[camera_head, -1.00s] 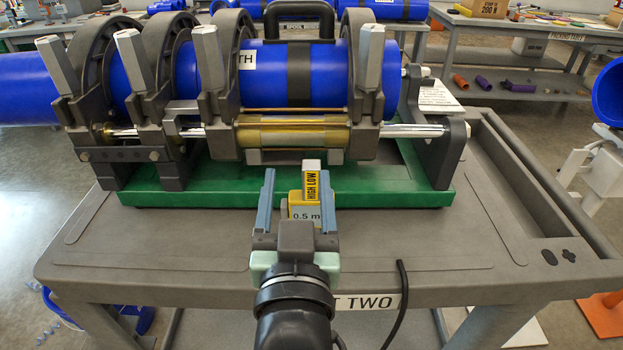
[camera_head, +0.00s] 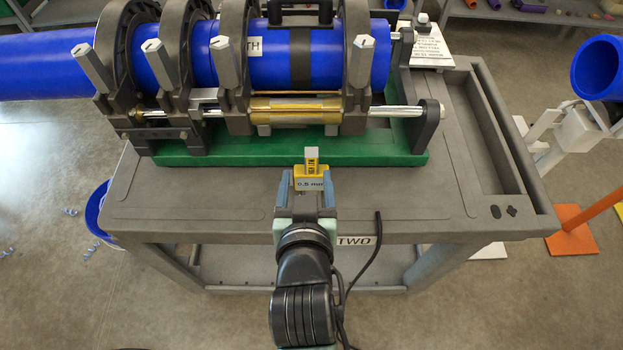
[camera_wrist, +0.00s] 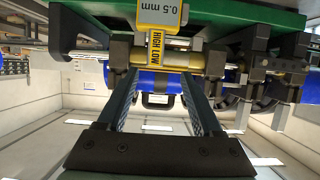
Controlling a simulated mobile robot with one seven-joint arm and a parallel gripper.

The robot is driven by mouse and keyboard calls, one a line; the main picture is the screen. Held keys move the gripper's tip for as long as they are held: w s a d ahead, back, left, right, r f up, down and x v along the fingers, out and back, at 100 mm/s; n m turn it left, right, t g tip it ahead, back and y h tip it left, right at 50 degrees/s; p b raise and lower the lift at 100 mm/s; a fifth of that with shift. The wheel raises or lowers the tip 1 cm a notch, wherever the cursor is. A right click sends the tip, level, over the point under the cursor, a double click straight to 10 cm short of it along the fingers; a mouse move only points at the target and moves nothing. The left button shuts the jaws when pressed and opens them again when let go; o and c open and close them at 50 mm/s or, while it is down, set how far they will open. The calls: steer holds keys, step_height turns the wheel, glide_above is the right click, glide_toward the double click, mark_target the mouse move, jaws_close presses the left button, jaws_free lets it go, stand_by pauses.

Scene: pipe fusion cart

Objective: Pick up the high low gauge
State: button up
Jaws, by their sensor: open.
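The high low gauge (camera_head: 311,176) is a small yellow block with a grey top, a "HIGH LOW" label and a "0.5 mm" mark. It sits on the grey cart top in front of the green base. In the wrist view the gauge (camera_wrist: 161,26) shows upside down at the top, beyond the fingertips. My gripper (camera_head: 306,186) is open, its two blue-grey fingers pointing at the gauge from the front. In the wrist view the open fingers (camera_wrist: 163,78) have nothing between them close to the palm. I cannot tell whether the fingertips reach around the gauge.
The fusion machine with its clamps holds a blue pipe (camera_head: 310,62) on a green base (camera_head: 290,150) just behind the gauge. The cart top (camera_head: 420,205) is clear on both sides. A black cable (camera_head: 379,235) hangs over the front edge. A blue bucket (camera_head: 97,212) stands at left.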

mark_target(311, 148)
steer(key=x, duration=0.8)
steer(key=p+x, duration=0.1)
steer(key=x, duration=0.1)
steer(key=shift+w+d+r, duration=0.1)
steer(key=shift+d, duration=0.3)
steer(key=shift+w+f, duration=0.3)
steer(key=shift+w, duration=0.3)
jaws_close()
stand_by(0.5)
